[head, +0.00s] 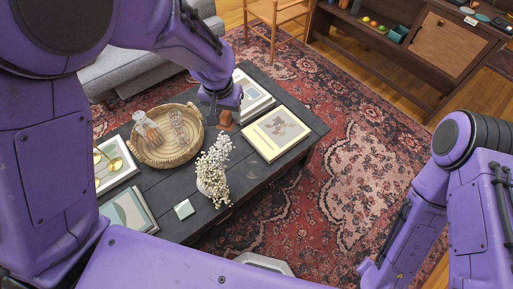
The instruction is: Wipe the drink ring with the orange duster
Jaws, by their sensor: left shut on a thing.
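My left gripper (225,108) reaches down over the dark coffee table (250,178) and is shut on the orange duster (226,121). The duster shows as a small orange-brown piece just below the fingers, between the wicker basket and the books. I cannot tell whether it touches the tabletop. No drink ring can be made out; the gripper and arm cover part of the table there. My right arm hangs at the right, and its gripper is not clearly in the picture.
A round wicker basket (170,160) with glassware, a white-flowered vase (213,172), a small pale coaster (184,209) and books (276,133) stand on the table. Framed items lie at its left end. Bare planks show between them. A grey sofa (135,72) is behind.

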